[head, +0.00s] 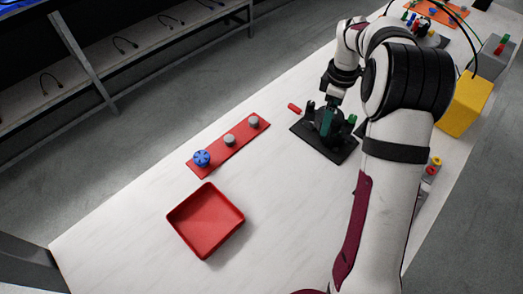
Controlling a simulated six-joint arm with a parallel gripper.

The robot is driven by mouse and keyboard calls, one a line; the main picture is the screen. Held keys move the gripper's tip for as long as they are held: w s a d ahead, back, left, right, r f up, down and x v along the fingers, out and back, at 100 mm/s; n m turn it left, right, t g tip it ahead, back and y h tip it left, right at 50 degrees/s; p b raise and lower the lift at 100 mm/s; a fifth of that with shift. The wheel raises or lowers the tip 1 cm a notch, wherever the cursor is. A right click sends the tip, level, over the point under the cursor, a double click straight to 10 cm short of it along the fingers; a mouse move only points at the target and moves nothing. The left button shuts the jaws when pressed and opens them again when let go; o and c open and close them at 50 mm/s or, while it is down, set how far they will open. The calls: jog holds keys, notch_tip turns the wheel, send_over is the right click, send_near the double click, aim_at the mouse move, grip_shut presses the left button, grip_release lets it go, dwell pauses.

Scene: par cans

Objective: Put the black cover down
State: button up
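A black flat plate (343,154) lies on the white table right of the picture's middle, with dark upright parts on it. My gripper (327,128), with teal fingers, points down over the middle of this plate, among the dark parts. I cannot tell whether the fingers are apart, shut or holding something. The black cover cannot be told apart from the other dark parts there. My arm hides part of the plate's right side.
A red strip (214,157) with a blue knob (201,158) and grey knobs lies left of the plate. An empty red tray (205,222) stands nearer. A small red piece (294,108) lies beside the plate. A yellow box (464,105) stands at right. The table's left front is clear.

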jog(key=s+a+f+n, duration=0.3)
jog(key=s+a+n, duration=0.25)
jog(key=s, duration=0.45)
send_over(262, 175)
notch_tip(262, 175, down, 7)
jog(key=shift+s+d+r, duration=0.1)
notch_tip(262, 175, down, 4)
jog(key=shift+f, duration=0.1)
jog(key=shift+f, duration=0.1)
jog(key=o, duration=0.9)
notch_tip(262, 175, up, 12)
jog(key=s+d+r+m, duration=0.4)
jog(key=s+r+m, duration=0.4)
jog(key=s+m, duration=0.6)
jog(key=s, duration=0.1)
jog(key=s+d+r+m+y, duration=0.1)
jog(key=s+m, duration=0.4)
jog(key=s, duration=0.1)
jog(key=s+d+m+y, duration=0.1)
jog(key=s+m, duration=0.4)
jog(key=shift+s+r, duration=0.15)
jog(key=shift+r, duration=0.05)
